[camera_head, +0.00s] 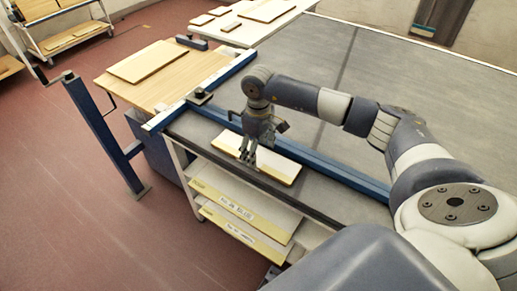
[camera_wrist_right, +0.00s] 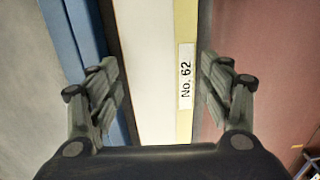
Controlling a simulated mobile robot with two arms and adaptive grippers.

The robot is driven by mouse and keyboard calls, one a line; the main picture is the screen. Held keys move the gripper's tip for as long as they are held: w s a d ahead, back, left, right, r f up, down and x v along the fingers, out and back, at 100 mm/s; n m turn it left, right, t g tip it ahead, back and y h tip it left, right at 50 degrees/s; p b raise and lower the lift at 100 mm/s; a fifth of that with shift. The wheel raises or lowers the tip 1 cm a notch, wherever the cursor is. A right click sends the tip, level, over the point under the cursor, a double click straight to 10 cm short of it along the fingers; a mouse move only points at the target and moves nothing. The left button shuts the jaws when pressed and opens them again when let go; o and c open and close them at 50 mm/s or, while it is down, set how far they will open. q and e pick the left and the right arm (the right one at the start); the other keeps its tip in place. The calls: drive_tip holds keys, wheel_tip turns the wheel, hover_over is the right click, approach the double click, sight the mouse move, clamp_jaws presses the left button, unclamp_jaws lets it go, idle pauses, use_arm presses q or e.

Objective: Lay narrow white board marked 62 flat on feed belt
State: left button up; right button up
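The narrow white board marked No. 62 (camera_head: 275,165) lies flat on a dark ledge (camera_head: 320,206) along the front of a blue rail. Its label shows in the right wrist view on the yellow edge of the board (camera_wrist_right: 150,60). My right gripper (camera_head: 249,158) points down over the board's left half. In the wrist view the fingers (camera_wrist_right: 161,88) are spread, one on each side of the board, with gaps; contact is not visible. A wide grey surface (camera_head: 400,90), perhaps the feed belt, lies behind the blue rail. My left gripper is not in view.
The blue rail (camera_head: 335,170) runs between ledge and grey surface. More labelled boards (camera_head: 238,205) lie on shelves below the ledge. A wooden table (camera_head: 120,85) with a board on it stands at the left, by a blue post (camera_head: 100,130). The grey surface is clear.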

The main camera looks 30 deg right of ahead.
sight(258, 156)
drive_tip(key=shift+o, duration=0.2)
idle(0.3)
drive_tip(key=shift+r+p, duration=0.45)
drive_tip(key=shift+p, duration=0.1)
drive_tip(key=shift+r+p, duration=0.4)
drive_tip(key=shift+p, duration=0.1)
drive_tip(key=shift+w+r+b, duration=0.1)
drive_tip(key=shift+r+b, duration=0.4)
drive_tip(key=shift+b, duration=0.35)
wheel_tip(258, 156, up, 10)
drive_tip(key=b, duration=0.3)
drive_tip(key=shift+r, duration=0.25)
